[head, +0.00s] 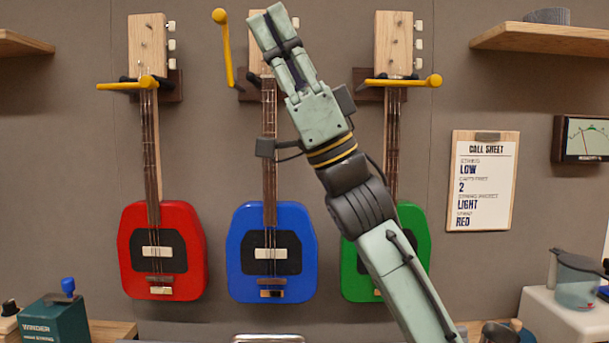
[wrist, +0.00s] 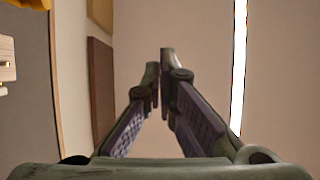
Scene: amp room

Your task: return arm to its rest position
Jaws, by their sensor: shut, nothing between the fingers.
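My arm reaches up from the lower right in the head view. My gripper (head: 268,22) is raised in front of the head of the blue guitar (head: 271,222), pointing up and slightly left. In the wrist view the fingers of my gripper (wrist: 160,55) come together at the tips with nothing between them. The arm hides part of the blue guitar's headstock and part of the green guitar (head: 417,240).
A red guitar (head: 180,225) hangs at the left. Yellow bars (head: 140,84) cross the red and green guitars' necks; another yellow bar (head: 226,50) stands upright beside the blue guitar's headstock. A shelf (head: 545,38), call sheet (head: 482,180) and blender-like jug (head: 577,280) are at the right.

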